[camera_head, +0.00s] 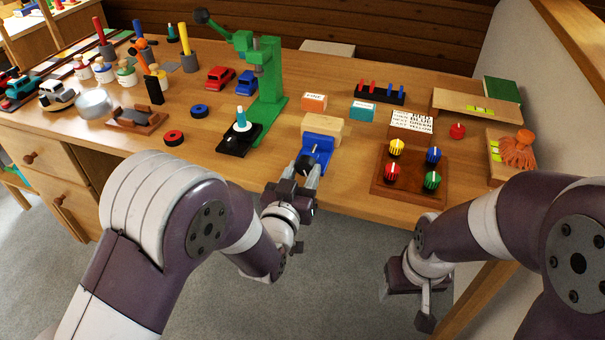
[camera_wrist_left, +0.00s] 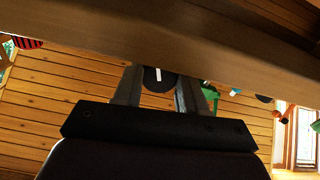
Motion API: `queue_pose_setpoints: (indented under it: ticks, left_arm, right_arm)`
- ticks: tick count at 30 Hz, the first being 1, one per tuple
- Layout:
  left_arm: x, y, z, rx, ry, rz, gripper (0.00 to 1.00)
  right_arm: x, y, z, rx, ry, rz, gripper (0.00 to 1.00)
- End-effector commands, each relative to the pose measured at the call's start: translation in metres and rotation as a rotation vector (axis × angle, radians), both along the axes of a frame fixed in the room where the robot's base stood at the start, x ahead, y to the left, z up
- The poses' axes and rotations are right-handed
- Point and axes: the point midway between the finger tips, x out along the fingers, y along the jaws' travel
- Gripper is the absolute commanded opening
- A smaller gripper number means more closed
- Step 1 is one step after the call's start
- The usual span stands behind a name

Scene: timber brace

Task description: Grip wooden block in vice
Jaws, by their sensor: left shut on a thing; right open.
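A blue vice (camera_head: 318,147) stands at the front edge of the workbench. A pale wooden block (camera_head: 322,129) sits at the vice's back end; I cannot tell whether the jaws touch it. My left gripper (camera_head: 306,173) is at the front of the vice, shut on its round black handle (camera_head: 304,164). The left wrist view shows the handle (camera_wrist_left: 157,80), black with a white mark, between the two fingers (camera_wrist_left: 157,90). My right gripper (camera_head: 424,308) is open and empty, low in front of the bench, away from the vice.
A green press (camera_head: 265,90) with a black base (camera_head: 239,140) stands left of the vice. A wooden board with coloured knobs (camera_head: 408,195) lies to the right. The bench edge (camera_wrist_left: 170,50) spans the top of the left wrist view.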

Motion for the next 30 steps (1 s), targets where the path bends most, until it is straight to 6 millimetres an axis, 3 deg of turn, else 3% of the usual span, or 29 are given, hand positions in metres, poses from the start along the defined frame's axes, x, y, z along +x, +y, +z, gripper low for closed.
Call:
queue_pose_setpoints:
  ticks: [1,2,3,4,14,17,24,30]
  left_arm:
    - [0.0,0.0,-0.001,0.001,0.002,0.0,0.11]
    - [0.0,0.0,-0.001,0.001,0.002,0.0,0.47]
    - [0.0,0.0,-0.001,0.001,0.002,0.0,0.61]
    - [0.0,0.0,-0.001,0.001,0.002,0.0,0.67]
    - [-0.004,0.001,0.0,0.0,0.002,0.0,0.67]
    - [-0.021,0.006,0.002,0.0,0.002,-0.001,0.67]
    - [-0.083,0.026,0.001,0.0,0.004,-0.002,0.67]
    - [-0.116,0.037,0.0,0.001,0.003,-0.002,0.67]
  right_arm:
    - [0.0,0.0,0.0,0.0,0.0,0.0,0.67]
    - [0.0,0.0,0.0,0.0,0.0,0.0,0.67]
    - [0.0,0.0,0.0,0.0,0.0,0.0,0.67]
    - [0.0,0.0,0.0,0.0,0.0,0.0,0.67]
    - [0.0,0.0,0.001,0.0,0.0,0.0,0.67]
    - [0.0,0.0,0.005,0.0,0.0,0.0,0.67]
    - [0.0,0.0,0.013,0.0,0.0,0.0,0.67]
    - [0.0,0.0,0.016,0.0,0.0,0.0,0.67]
